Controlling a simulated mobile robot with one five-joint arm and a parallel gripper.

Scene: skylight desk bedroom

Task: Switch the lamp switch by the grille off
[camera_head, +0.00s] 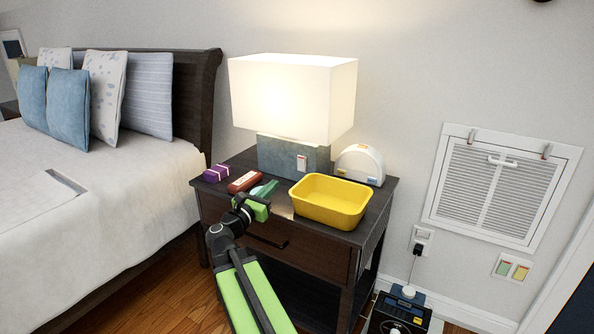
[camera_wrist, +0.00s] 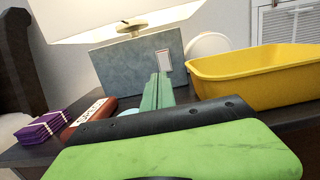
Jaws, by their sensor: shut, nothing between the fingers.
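A white plate with a green and a yellow rocker (camera_head: 512,268) is on the wall just below the right part of the grille (camera_head: 494,190). The rocker positions are too small to tell. The lamp (camera_head: 292,95) on the nightstand is lit, and its blue-grey base carries a small pale plate with a red mark (camera_head: 302,162). My gripper (camera_head: 258,209) is shut and empty at the nightstand's front edge, far left of the wall plate. Its green and black jaw fills the bottom of the wrist view (camera_wrist: 165,140).
A yellow bin (camera_head: 330,204), white rounded object (camera_head: 360,164), purple box (camera_head: 216,173), red block (camera_head: 243,182) and teal block (camera_head: 264,189) crowd the nightstand (camera_head: 368,225). A plugged outlet (camera_head: 421,242) and black device (camera_head: 398,314) are between nightstand and wall plate. The bed (camera_head: 100,200) is left.

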